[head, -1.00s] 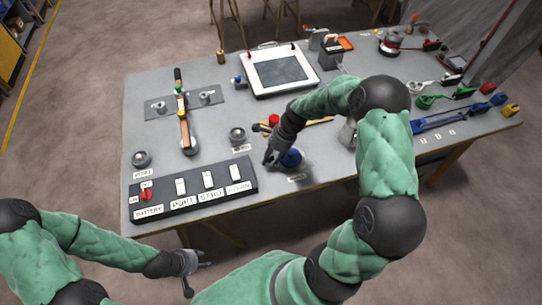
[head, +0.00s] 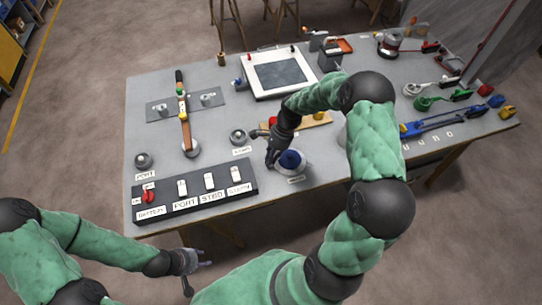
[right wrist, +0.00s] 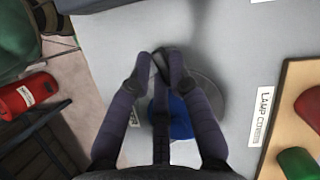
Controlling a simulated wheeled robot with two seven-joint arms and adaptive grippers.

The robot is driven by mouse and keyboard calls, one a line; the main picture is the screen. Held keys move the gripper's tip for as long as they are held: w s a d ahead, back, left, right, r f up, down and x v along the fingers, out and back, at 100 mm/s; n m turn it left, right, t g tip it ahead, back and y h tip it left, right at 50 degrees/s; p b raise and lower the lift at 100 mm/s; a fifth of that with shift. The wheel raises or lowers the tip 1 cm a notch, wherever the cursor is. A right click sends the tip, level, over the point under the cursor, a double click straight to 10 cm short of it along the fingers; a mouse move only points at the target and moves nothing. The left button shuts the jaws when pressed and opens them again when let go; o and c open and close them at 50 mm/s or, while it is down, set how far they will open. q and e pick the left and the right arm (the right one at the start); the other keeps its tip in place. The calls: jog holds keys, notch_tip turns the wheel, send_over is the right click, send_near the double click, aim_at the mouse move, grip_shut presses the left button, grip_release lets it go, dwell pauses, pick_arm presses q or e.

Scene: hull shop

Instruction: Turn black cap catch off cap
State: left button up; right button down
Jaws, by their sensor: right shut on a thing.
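The blue cap (head: 290,159) sits on a round grey base (head: 303,166) near the table's front edge. In the right wrist view the blue cap (right wrist: 181,122) is partly hidden behind my fingers, over the grey base (right wrist: 212,98). My right gripper (head: 270,160) is at the cap's left side in the head view. In the right wrist view its fingertips (right wrist: 159,62) are closed around a small black piece, the black cap catch (right wrist: 160,55), mostly hidden. My left gripper (head: 197,272) hangs empty in front of the table, fingers apart.
A black switch panel (head: 195,193) lies to the left along the front edge. A wooden board (right wrist: 274,128) with a red and a green lamp cover lies beside the base. A small round fitting (head: 238,137) stands behind. A framed panel (head: 280,72) is at the back.

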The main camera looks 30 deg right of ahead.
jog(key=n+g+p, duration=0.1)
jog(key=n, duration=0.2)
jog(key=shift+w, duration=0.15)
jog(key=n+g+h, duration=0.1)
jog(key=n, duration=0.2)
jog(key=shift+w+n+p, duration=0.1)
jog(key=shift+n+p, duration=0.2)
jog(key=n+g+h, duration=0.1)
jog(key=n, duration=0.2)
jog(key=shift+w+n, duration=0.1)
jog(key=shift+n, duration=0.2)
jog(key=shift+w+n+g+h+p, duration=0.1)
jog(key=shift+n+g+h+p, duration=0.5)
jog(key=shift+n, duration=1.3)
jog(key=shift+b, duration=0.3)
jog(key=c, duration=1.1)
grip_release()
jog(key=shift+c, duration=0.2)
